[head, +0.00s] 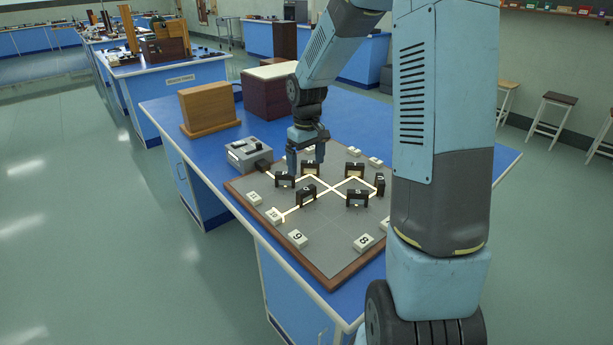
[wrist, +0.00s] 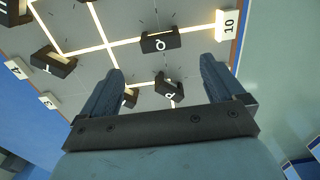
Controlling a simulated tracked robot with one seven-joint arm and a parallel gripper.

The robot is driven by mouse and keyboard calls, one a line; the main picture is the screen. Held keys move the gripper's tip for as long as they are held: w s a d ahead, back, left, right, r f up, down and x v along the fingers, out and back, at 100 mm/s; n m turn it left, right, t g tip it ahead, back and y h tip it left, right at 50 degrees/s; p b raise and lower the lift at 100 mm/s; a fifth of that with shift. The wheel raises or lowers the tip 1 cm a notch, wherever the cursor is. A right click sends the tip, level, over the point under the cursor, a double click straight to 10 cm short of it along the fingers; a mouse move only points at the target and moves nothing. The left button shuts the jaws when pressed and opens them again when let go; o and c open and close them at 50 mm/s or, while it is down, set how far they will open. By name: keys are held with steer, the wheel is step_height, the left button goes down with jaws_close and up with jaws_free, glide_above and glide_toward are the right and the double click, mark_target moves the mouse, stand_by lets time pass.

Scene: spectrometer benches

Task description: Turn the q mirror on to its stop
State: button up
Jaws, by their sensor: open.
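The q mirror (wrist: 160,43) is a low black block with a white letter, in the upper middle of the wrist view. It sits by the bright beam line that runs to the white 10 block, set at a slight angle to that line. In the head view it appears to be the black block (head: 306,196) nearest the 10 block. My gripper (head: 306,166) is open and empty above the board, pointing down. In the wrist view the fingertips (wrist: 163,66) lie either side of a gap just below the q mirror in the picture. Its stop I cannot make out clearly.
Another lettered mirror (wrist: 170,92) shows between my fingers, with a further one partly behind the left finger. Several black mirrors stand close together on the grey board (head: 325,240). The white 10 block (wrist: 229,24) is at the edge. A grey box (head: 248,153) stands beside the board.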

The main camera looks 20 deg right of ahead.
step_height(320, 180, up, 5)
steer(key=shift+f, duration=0.1)
stand_by(0.6)
steer(key=s+r+m+t, duration=0.1)
steer(key=s+r+t, duration=0.1)
steer(key=s+r, duration=0.3)
steer(key=s+r+m+t, duration=0.1)
steer(key=s+r, duration=0.4)
steer(key=s, duration=0.9)
steer(key=s+r+m+t, duration=0.2)
steer(key=s+r, duration=0.3)
steer(key=s, duration=0.4)
steer(key=shift+s+d+t, duration=0.15)
steer(key=shift+d+t, duration=0.05)
steer(key=shift+t, duration=0.1)
